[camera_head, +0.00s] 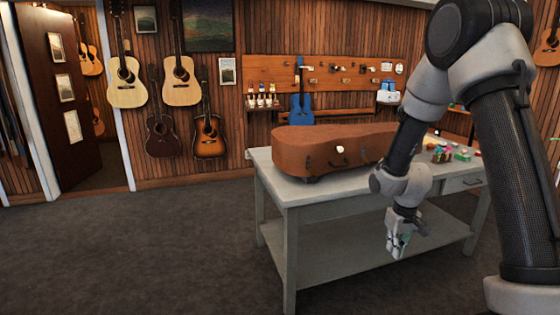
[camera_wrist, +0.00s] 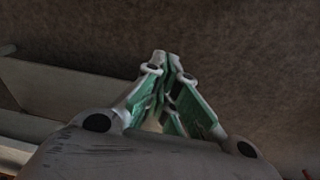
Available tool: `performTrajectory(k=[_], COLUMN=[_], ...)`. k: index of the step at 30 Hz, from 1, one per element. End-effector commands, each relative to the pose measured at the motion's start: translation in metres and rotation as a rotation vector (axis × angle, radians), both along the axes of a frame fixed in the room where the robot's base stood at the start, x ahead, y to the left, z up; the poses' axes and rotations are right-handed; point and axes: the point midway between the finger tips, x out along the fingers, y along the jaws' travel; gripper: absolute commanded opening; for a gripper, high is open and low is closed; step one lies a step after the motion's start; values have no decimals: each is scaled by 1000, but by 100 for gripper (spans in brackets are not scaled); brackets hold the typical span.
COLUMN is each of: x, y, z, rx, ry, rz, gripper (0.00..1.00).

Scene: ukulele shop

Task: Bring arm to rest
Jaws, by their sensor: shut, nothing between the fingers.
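My gripper (camera_head: 398,246) hangs below my bent arm in the head view, in front of the near side of the grey table (camera_head: 300,191). It points downward, lower than the tabletop. In the wrist view my gripper (camera_wrist: 165,75) shows its green-padded fingers drawn together at the tips. Nothing is held between them. Behind the fingers in the wrist view is dark floor, with a pale table part (camera_wrist: 60,90) at the left.
A brown guitar case (camera_head: 325,148) lies on the table, beside my forearm in the picture. Small colourful items (camera_head: 443,155) lie at the table's right. A blue ukulele (camera_head: 301,104) hangs behind. Open carpet (camera_head: 150,240) lies to the left.

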Motion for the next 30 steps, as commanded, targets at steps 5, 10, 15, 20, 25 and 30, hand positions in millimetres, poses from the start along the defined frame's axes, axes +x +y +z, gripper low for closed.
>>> performTrajectory(k=[5,10,15,20,25,30], x=[-85,-163,-223,-248,-257,-260], y=[-10,-14,-14,-15,-17,-18], z=[93,160,207,239,266,275], rx=[-6,8,37,66,80,84], ry=[106,143,74,-95,-234,-279], rz=[-92,-154,-188,-198,-201,-203], gripper=[0,0,0,0,0,0])
